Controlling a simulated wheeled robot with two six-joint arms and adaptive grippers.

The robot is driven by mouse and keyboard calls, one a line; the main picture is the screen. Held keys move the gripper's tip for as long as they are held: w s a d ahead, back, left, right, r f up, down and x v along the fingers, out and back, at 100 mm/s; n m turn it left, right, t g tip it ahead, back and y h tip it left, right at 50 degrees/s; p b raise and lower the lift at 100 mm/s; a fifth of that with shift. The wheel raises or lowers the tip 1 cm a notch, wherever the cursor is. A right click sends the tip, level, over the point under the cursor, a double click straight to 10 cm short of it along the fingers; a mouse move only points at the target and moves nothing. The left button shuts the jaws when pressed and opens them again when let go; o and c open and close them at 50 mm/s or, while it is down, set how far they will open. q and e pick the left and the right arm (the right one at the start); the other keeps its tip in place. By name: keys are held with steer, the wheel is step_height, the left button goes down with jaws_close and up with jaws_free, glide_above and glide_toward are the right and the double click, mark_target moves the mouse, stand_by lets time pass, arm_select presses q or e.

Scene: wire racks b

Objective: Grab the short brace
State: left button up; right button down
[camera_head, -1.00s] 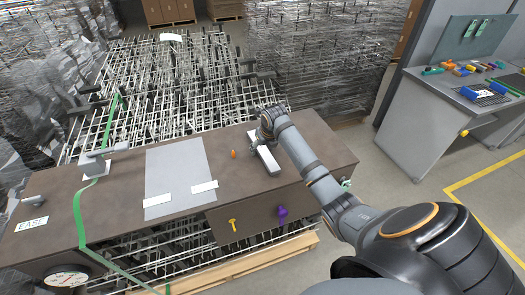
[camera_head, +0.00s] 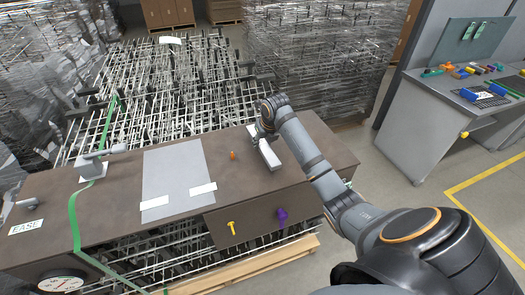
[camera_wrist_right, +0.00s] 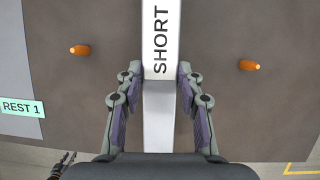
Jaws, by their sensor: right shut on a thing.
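The short brace (camera_head: 269,156) is a pale bar on the right half of the brown board. In the right wrist view the brace (camera_wrist_right: 160,60) carries the word SHORT and runs lengthwise away from my palm. My right gripper (camera_wrist_right: 159,92) is shut on it, with one finger against each long side. In the head view the right gripper (camera_head: 262,134) is at the brace's far part. The exact height of the brace over the board is hard to tell.
Orange pegs stand on both sides of the brace, left (camera_wrist_right: 80,50) and right (camera_wrist_right: 250,65). The brown board (camera_head: 330,160) also bears a grey sheet (camera_head: 172,172) and a grey lever (camera_head: 100,160). Wire racks (camera_head: 170,80) lie behind. A grey workbench (camera_head: 430,115) stands at right.

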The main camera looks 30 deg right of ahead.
steer(key=s+d+r+b, duration=0.7)
steer(key=s+r+b, duration=0.2)
steer(key=s+b, duration=0.2)
steer(key=shift+s+r, duration=0.2)
steer(key=shift+s, duration=0.2)
steer(key=shift+d, duration=0.15)
